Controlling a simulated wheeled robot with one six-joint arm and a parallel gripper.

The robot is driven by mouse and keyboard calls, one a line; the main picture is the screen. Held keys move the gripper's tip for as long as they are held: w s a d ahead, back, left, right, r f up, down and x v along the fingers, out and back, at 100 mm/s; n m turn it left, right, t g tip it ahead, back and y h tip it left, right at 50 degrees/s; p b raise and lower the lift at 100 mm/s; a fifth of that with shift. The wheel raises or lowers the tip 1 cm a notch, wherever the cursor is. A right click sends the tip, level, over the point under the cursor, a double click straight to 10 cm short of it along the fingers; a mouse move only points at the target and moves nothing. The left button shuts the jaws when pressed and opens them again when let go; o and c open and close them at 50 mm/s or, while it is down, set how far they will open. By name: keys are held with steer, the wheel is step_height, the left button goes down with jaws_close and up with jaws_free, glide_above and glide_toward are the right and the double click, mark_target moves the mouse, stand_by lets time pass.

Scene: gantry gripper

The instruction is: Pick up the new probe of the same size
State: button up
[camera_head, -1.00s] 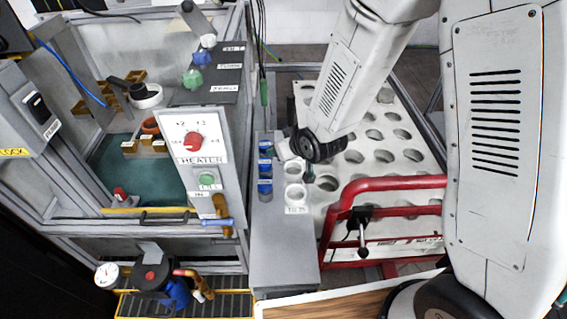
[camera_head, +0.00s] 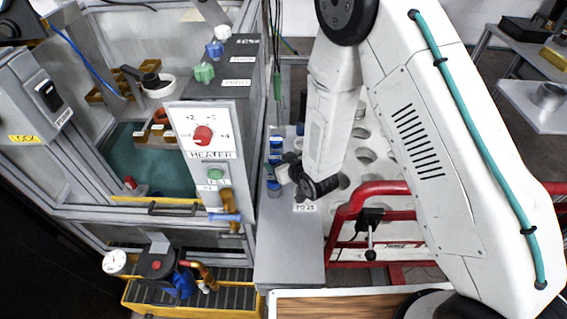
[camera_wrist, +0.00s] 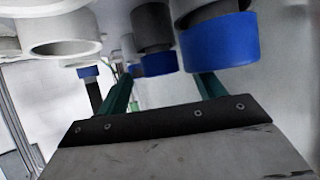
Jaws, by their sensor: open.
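Blue-banded dark probes stand in a column on the grey ledge in the head view, a far one (camera_head: 276,142), a middle one (camera_head: 276,157) and a near one (camera_head: 273,188). My gripper (camera_head: 284,172) is just right of them, its fingertips small and unclear there. In the wrist view my gripper (camera_wrist: 160,84) is open, with two green fingers apart. A large blue-banded probe (camera_wrist: 221,45) overlaps the right finger; another (camera_wrist: 158,63) shows between the fingers, and a smaller one (camera_wrist: 88,72) is left. I cannot tell which matches in size.
White ring holders (camera_wrist: 60,35) show at the wrist view's upper left. The heater panel (camera_head: 205,150) stands close left of the ledge (camera_head: 285,250). A red tubular frame (camera_head: 345,215) and a white perforated rack (camera_head: 365,150) are to the right.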

steer(key=shift+x, duration=1)
steer(key=shift+a, duration=0.1)
steer(key=shift+c, duration=0.3)
steer(key=c, duration=1)
steer(key=shift+r, duration=0.1)
steer(key=shift+c, duration=0.2)
